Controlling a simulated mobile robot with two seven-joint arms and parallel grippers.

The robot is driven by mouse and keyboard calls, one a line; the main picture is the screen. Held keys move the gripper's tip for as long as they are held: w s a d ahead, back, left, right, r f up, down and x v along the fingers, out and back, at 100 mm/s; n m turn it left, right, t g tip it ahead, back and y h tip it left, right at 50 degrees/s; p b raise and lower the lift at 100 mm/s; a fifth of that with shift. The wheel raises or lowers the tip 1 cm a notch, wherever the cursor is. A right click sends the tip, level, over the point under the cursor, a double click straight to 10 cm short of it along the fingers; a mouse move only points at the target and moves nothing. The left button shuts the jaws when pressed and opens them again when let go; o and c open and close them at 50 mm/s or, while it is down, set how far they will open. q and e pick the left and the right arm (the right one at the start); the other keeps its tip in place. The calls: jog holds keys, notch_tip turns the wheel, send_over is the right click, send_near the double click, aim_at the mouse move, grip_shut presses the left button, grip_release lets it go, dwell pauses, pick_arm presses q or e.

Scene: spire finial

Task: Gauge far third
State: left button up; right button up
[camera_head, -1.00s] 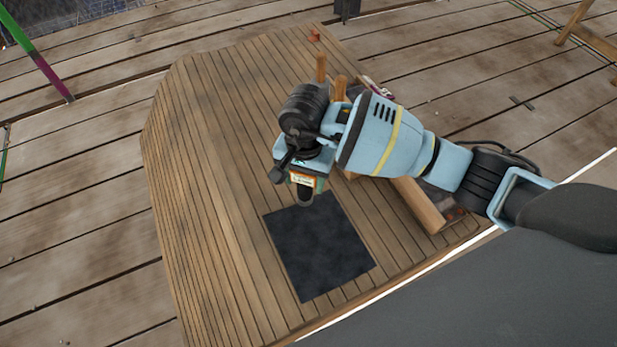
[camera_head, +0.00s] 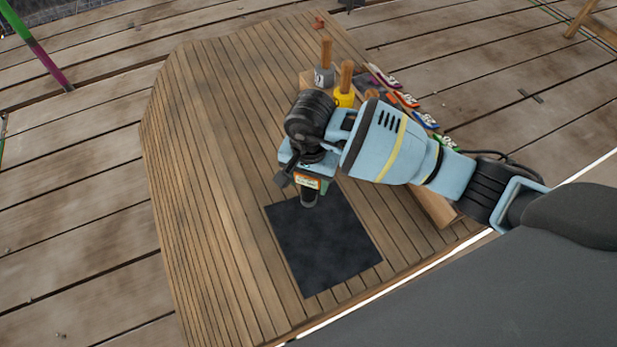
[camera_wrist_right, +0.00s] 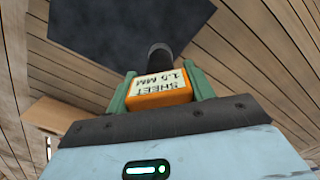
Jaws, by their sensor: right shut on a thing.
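My right gripper (camera_head: 308,187) is shut on an orange gauge (camera_wrist_right: 160,95). The gauge's white label reads "SHEET 1.0 MM", upside down in the wrist view, and a dark rounded tip (camera_wrist_right: 158,58) sticks out beyond it. In the head view the gauge (camera_head: 308,181) is over the far edge of a dark square sheet (camera_head: 325,245). The sheet lies on the slatted wooden table and also shows in the wrist view (camera_wrist_right: 130,35). I cannot tell whether the tip touches the sheet. My left gripper is out of view.
A grey tool (camera_head: 325,76) and a yellow tool (camera_head: 345,97), both with wooden handles, stand behind my right arm. Several coloured numbered tags (camera_head: 405,99) line the table's right side, partly hidden by the arm. A small red item (camera_head: 318,22) sits far back. The table's left half (camera_head: 205,150) is clear.

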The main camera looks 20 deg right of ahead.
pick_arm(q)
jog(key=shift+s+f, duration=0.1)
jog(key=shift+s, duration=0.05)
pick_arm(e)
jog(key=shift+f, duration=0.15)
jog(key=shift+f, duration=0.2)
pick_arm(q)
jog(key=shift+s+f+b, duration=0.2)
jog(key=shift+b, duration=0.1)
pick_arm(e)
jog(key=shift+f, duration=0.1)
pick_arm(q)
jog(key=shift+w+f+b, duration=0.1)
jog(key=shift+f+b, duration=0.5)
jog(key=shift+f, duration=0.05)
pick_arm(e)
jog(key=shift+f, duration=1.1)
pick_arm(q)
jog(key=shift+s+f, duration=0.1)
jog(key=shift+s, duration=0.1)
pick_arm(e)
jog(key=shift+f, duration=0.2)
